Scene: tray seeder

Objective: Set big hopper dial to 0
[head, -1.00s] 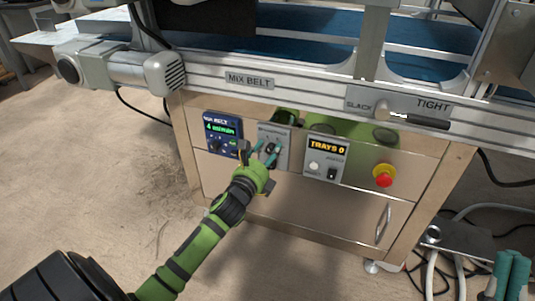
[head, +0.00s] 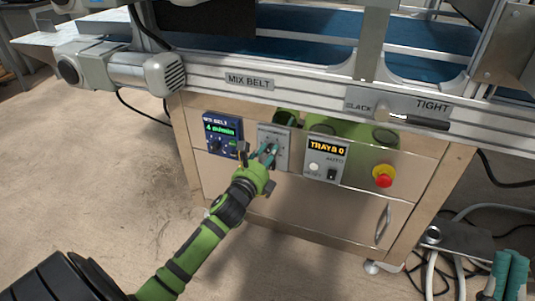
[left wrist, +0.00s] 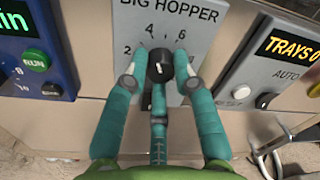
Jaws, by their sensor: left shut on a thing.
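The big hopper dial is a black knob (left wrist: 160,64) on a grey plate (left wrist: 187,20) marked BIG HOPPER, with the numbers 2, 4 and 6 showing around it. In the head view the plate (head: 283,134) sits between the blue mix belt panel and the trays panel. My left gripper (head: 267,153) is shut on the knob; the left wrist view shows its teal fingers (left wrist: 162,80) at both sides and below. They hide the lower scale, and I cannot tell the dial's setting. My right gripper (head: 510,274) is at the bottom right corner, partly cut off, away from the dial.
A blue mix belt panel (head: 222,128) is left of the plate. The trays panel (head: 325,160) with a switch and a red stop button (head: 384,176) are to its right. The metal conveyor rail (head: 290,98) overhangs above. A drawer handle (head: 382,222) sticks out lower right.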

